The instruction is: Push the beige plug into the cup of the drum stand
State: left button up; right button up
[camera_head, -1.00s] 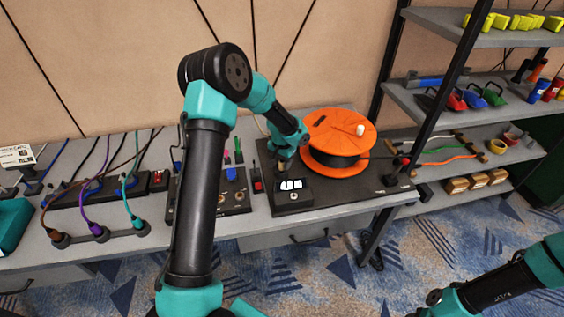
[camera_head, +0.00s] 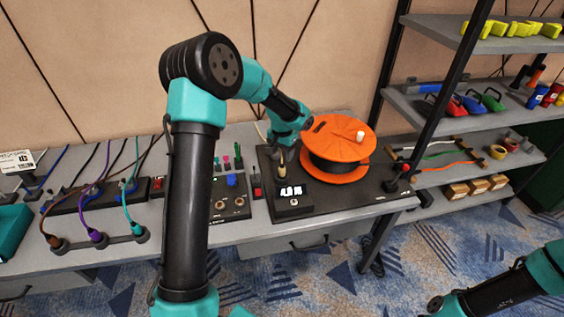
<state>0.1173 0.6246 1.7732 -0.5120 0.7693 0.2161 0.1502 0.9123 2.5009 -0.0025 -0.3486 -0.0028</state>
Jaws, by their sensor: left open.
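The drum stand (camera_head: 330,203) is a dark flat base on the workbench. The beige plug (camera_head: 283,158) shows as a small tan upright piece beside the drum, behind the display. My left gripper (camera_head: 282,148) is open and points down at the plug; its fingers are small and partly hidden. I cannot tell whether they touch the plug. The cup is hidden around the plug's lower end.
A black panel (camera_head: 230,211) with sockets lies left of the stand. Several coloured cables end in a grey holder (camera_head: 95,239) farther left. A shelf rack (camera_head: 470,108) stands at the right.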

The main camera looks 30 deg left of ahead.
pick_arm(q)
notch_tip(320, 180, up, 9)
jog(key=shift+r, duration=0.15)
dwell(0.5)
